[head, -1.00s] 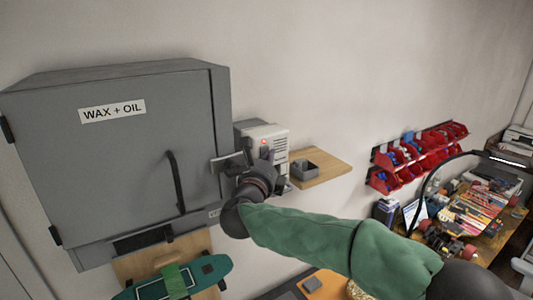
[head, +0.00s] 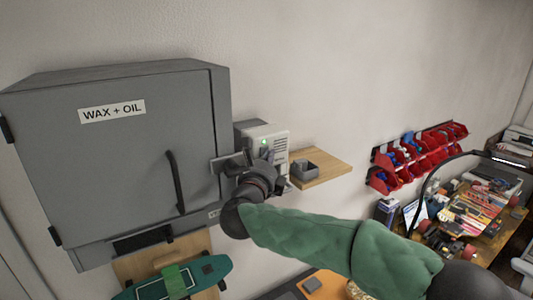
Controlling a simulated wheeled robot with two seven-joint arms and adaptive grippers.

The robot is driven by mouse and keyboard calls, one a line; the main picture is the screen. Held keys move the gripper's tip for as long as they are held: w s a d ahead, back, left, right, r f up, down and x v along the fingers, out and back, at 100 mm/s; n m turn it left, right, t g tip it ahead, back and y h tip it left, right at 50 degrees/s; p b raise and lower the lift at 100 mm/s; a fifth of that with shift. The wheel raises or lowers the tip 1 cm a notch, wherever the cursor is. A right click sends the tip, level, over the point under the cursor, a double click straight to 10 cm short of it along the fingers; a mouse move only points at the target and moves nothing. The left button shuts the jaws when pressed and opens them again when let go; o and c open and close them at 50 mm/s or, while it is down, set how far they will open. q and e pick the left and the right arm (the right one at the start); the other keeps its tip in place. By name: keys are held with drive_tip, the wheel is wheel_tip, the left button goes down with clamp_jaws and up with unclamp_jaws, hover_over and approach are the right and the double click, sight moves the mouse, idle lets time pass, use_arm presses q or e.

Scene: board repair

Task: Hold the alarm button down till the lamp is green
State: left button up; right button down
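The alarm box (head: 278,137) is a pale unit with slots on its front, fixed to the wall right of the grey cabinet. Its small lamp (head: 263,142) glows green. My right gripper (head: 262,160) is at the front of the box, just below the lamp, and covers its lower part. The button is hidden behind the gripper, so I cannot see whether it is pressed. The finger opening is too small and dark to tell. My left gripper is not in the head view.
The grey cabinet (head: 120,170) marked WAX + OIL stands close on the left with a black handle (head: 175,182). A wooden shelf (head: 325,168) with a small grey box (head: 304,170) is just right. Red bins (head: 415,158) and a cluttered bench (head: 485,215) are farther right.

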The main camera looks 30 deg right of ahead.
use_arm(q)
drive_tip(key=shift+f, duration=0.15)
use_arm(e)
drive_tip(key=shift+a+f, duration=0.2)
drive_tip(key=shift+f, duration=0.2)
idle(0.4)
